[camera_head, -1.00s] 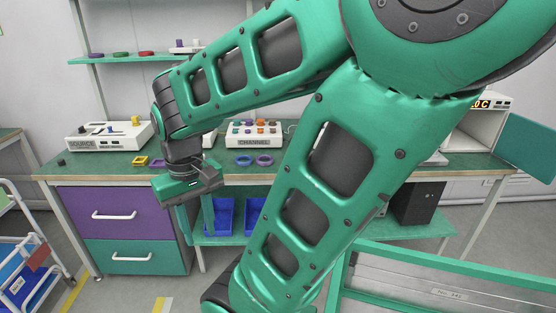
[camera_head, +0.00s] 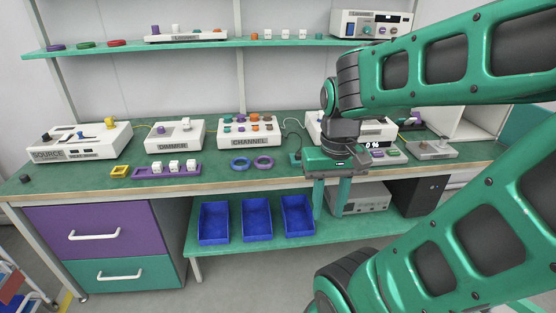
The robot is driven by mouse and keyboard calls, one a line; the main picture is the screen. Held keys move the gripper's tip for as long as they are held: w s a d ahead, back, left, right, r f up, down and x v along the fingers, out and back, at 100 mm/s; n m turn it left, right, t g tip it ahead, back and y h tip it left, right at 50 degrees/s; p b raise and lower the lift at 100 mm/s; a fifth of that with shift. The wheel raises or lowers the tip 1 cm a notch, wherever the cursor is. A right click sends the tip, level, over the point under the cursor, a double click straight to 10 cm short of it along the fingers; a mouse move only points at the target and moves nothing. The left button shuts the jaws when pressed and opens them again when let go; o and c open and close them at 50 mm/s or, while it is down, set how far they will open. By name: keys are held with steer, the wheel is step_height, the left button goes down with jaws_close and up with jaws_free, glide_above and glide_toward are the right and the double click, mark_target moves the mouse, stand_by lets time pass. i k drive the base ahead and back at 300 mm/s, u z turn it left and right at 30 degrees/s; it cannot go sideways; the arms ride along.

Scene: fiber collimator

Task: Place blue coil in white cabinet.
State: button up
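The blue coil (camera_head: 241,163) is a flat blue ring. It lies on the green bench top in front of the CHANNEL box, just left of a purple ring (camera_head: 263,162). My gripper (camera_head: 330,207) points down near the bench's front edge, to the right of both rings. Its two green fingers are apart with nothing visible between them. The white cabinet (camera_head: 478,122) stands at the right end of the bench, partly hidden behind my arm. A green panel at its right is also partly covered.
White boxes labelled SOURCE (camera_head: 80,142), DIMMER (camera_head: 174,136) and CHANNEL (camera_head: 249,128) line the bench. A purple tray (camera_head: 143,172) and yellow ring (camera_head: 120,171) lie at left. Blue bins (camera_head: 257,220) sit on the lower shelf. An upper shelf (camera_head: 110,49) runs above.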

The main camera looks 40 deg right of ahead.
mark_target(461, 126)
steer(key=z, duration=0.5)
steer(key=i, duration=1.05)
steer(key=u, duration=0.05)
